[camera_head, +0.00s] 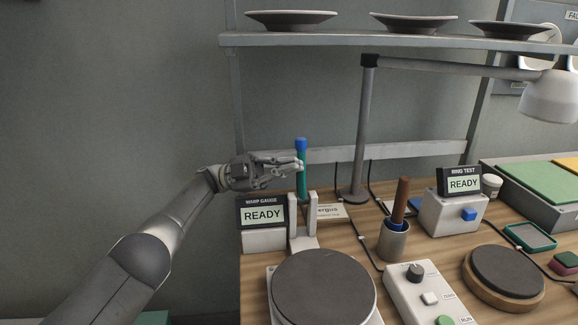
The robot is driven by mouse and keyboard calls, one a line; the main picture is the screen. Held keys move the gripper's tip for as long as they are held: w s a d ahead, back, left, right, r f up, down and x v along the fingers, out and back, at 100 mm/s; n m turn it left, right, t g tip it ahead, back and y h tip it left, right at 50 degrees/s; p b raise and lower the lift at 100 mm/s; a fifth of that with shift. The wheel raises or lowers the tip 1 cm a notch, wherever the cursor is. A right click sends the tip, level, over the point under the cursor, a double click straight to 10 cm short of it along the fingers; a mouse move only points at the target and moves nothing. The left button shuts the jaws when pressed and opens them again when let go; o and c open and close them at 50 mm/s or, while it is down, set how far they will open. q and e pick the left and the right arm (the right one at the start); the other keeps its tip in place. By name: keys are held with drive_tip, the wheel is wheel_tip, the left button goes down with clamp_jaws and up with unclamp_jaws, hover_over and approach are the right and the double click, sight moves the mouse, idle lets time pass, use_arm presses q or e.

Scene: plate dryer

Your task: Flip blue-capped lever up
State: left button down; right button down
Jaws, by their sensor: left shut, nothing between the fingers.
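The blue-capped lever (303,177) has a teal shaft and a blue cap (300,144). It stands nearly upright from a pale bracket (302,238) beside the WARP GAUGE box. My left gripper (299,165) is shut and empty. Its fingertips are at the shaft, just below the blue cap; I cannot tell whether they touch it. My left arm comes in from the lower left. My right gripper is not in view.
The WARP GAUGE box (262,215) stands just left of the lever, reading READY. A dark round plate (323,286) is in front. A lamp post (361,130) and a cup (393,241) stand to the right. A shelf (350,41) with plates (290,18) hangs above.

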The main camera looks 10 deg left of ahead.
use_arm(q)
drive_tip(key=shift+a, duration=0.1)
wheel_tip(320, 180, up, 10)
idle(0.4)
